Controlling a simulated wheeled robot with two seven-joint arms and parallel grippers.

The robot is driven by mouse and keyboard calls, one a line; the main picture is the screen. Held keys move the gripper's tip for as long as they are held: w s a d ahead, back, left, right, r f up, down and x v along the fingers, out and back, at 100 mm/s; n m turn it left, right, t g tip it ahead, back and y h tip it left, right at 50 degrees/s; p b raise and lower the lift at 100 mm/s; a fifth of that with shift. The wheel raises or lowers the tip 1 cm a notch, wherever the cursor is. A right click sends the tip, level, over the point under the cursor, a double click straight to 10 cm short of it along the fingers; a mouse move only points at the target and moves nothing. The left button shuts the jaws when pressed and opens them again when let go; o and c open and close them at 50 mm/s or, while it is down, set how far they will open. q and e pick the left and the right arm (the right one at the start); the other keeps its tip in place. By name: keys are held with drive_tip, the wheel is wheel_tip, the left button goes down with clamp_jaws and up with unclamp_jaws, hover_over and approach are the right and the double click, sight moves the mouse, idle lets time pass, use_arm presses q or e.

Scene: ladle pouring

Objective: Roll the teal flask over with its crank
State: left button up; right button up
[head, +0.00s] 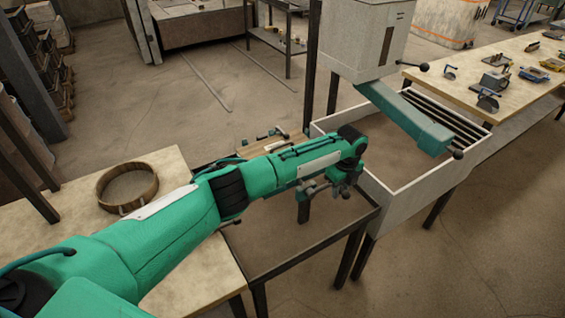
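A long teal box-shaped body (408,118), which I take for the teal flask, slants down to the right across a pale open-topped frame (400,200). A black knob (457,155) shows at its lower right end and another (424,67) above it; I cannot tell which belongs to the crank. My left gripper (338,188) points down at the end of the green arm, left of the frame and apart from the teal body. It is small and dark, and its finger opening is not clear. My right gripper is not in view.
A grey hopper (364,35) stands above the frame's back. A wooden ring (128,187) lies on the pale left table (165,162). A dark metal-framed table (300,255) is below my arm. The right bench (470,62) holds several tools. Open floor lies beyond.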

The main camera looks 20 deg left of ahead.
use_arm(q)
drive_tip(key=o, duration=0.5)
drive_tip(key=shift+w+d+f, duration=0.1)
drive_tip(key=shift+w+f, duration=0.05)
drive_tip(key=shift+f, duration=0.1)
drive_tip(key=shift+r, duration=0.15)
drive_tip(key=shift+r, duration=0.1)
drive_tip(key=shift+d+r+p, duration=0.1)
drive_tip(key=shift+r+p, duration=0.4)
drive_tip(key=shift+p, duration=0.2)
drive_tip(key=r+p, duration=0.2)
drive_tip(key=s+d+r+p, duration=0.1)
drive_tip(key=r+p, duration=0.1)
drive_tip(key=s+d+r+p, duration=0.1)
drive_tip(key=r+p, duration=0.1)
drive_tip(key=shift+f, duration=0.1)
drive_tip(key=shift+s+f, duration=0.1)
